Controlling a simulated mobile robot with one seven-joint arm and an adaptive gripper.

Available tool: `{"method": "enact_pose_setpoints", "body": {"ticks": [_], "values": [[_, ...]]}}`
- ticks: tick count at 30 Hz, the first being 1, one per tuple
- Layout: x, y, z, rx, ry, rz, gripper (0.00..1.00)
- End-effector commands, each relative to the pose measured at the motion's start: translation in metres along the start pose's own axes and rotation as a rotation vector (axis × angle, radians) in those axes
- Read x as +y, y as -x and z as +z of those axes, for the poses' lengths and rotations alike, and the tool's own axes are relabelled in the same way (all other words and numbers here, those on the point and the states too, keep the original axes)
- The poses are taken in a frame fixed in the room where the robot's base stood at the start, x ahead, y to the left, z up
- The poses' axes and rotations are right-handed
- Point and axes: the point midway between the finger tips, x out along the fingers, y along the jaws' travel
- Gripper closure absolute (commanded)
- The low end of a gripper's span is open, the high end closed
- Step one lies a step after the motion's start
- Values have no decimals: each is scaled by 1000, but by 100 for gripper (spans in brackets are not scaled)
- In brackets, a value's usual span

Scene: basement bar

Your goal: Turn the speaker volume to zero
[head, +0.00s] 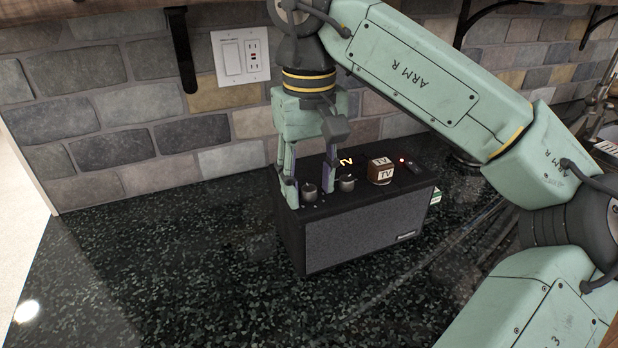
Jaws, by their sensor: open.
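A black speaker (365,235) with a grey front grille stands on the dark countertop. Two round metallic knobs sit on its top near the left end: a left knob (309,192) and a right knob (346,183). My gripper (312,196) points down over the left end of the speaker top, open, one finger on each side of the left knob. The right finger is between the two knobs. I cannot tell whether either finger touches a knob.
A brown cube marked TV (380,171) sits on the speaker top, right of the knobs, with a small red light (403,160) beyond it. A brick wall (180,140) with a switch and outlet plate (240,56) stands behind. The counter (160,260) at left is clear.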

Motion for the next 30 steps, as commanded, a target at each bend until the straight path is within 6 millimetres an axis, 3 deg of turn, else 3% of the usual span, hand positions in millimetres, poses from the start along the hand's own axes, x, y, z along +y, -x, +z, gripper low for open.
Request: {"method": "enact_pose_setpoints", "body": {"ticks": [5,16,30], "values": [[0,14,0,1,-1,3,60],[0,68,0,1,-3,3,60],[0,75,0,0,0,0,60]]}}
